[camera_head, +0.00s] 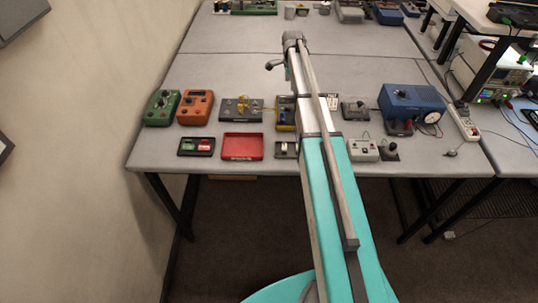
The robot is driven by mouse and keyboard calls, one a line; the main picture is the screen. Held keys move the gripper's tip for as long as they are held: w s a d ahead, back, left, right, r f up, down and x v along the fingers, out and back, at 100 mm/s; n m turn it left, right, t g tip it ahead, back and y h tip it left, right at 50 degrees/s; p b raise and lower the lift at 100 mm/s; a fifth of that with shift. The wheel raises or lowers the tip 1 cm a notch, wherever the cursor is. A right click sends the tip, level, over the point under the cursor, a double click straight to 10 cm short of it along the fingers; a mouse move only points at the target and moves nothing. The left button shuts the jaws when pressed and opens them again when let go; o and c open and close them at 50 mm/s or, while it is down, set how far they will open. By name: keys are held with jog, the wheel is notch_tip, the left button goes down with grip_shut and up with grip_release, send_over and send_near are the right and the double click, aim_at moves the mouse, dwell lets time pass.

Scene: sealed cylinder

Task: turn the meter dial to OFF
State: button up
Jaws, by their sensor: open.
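Several boxes that could be the meter stand on the grey table (205,75). A green box (161,106) and an orange box (195,106), each with a dark round knob, are at the left. A yellow-edged device (285,114) stands in the middle, its right part hidden by my arm. I cannot tell which one is the meter, nor read any dial setting. My arm crosses the picture from the bottom right of centre to the far half of the table. My gripper cannot be made out; it seems hidden behind my arm.
A red tray (242,147) and a black tray (196,147) with green and red items lie at the front edge.

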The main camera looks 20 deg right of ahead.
jog(key=s+a+f+n+b, duration=0.3)
jog(key=s+a+n, duration=0.1)
jog(key=s, duration=0.4)
jog(key=s+a+f+n+b, duration=0.4)
jog(key=s+a, duration=0.3)
jog(key=s, duration=0.2)
jog(key=s+a+f+n+b, duration=0.3)
jog(key=s+a+n+b, duration=0.1)
jog(key=s, duration=0.4)
jog(key=shift+s+a+f+n, duration=0.1)
jog(key=shift+s+a+n, duration=0.05)
jog(key=shift+a+n, duration=0.3)
jog(key=shift+s+a+f+n, duration=0.1)
jog(key=shift+a+n, duration=0.15)
jog(key=shift+n, duration=0.3)
jog(key=shift+s+a+f+n, duration=0.15)
jog(key=shift+s+a+n, duration=0.1)
jog(key=shift+s, duration=0.15)
jog(key=shift+s+a+f+n, duration=0.15)
jog(key=shift+s+n, duration=0.1)
jog(key=shift+s, duration=0.15)
jog(key=shift+s, duration=0.1)
jog(key=s+n, duration=0.1)
jog(key=s+a+n, duration=0.1)
jog(key=s, duration=0.1)
jog(key=s+a, duration=0.1)
jog(key=s, duration=0.1)
jog(key=shift+s+n, duration=0.15)
jog(key=shift+n, duration=0.25)
